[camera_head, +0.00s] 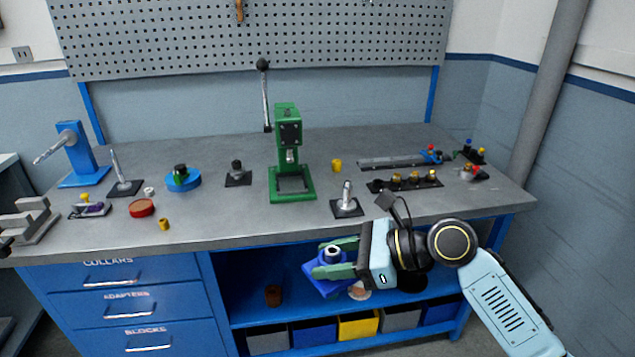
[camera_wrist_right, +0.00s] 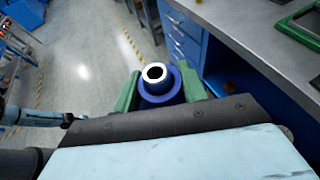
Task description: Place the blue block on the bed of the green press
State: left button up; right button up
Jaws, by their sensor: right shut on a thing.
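My right gripper (camera_head: 326,261) is in front of the bench, below the top's front edge, with its green fingers shut on the blue block (camera_head: 325,286). The block looks tilted in the head view. A round collar with a white rim and dark hole shows on it, also in the right wrist view (camera_wrist_right: 155,73). The blue block (camera_wrist_right: 160,97) sits between both fingers there. The green press (camera_head: 288,130) stands upright on the bench, its lever raised. Its bed (camera_head: 292,182), a green-framed base, looks empty. Part of my left arm shows at the left of the wrist view; its fingers are unclear.
Right of the press are a post on a dark plate (camera_head: 346,206), a yellow cylinder (camera_head: 337,165) and a dark rack of knobs (camera_head: 405,185). A black-knobbed piece (camera_head: 237,176) stands left of it. The bench front (camera_head: 250,240) near the press is clear.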

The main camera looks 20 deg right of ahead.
aim_at(291, 183)
jog(key=i, duration=0.9)
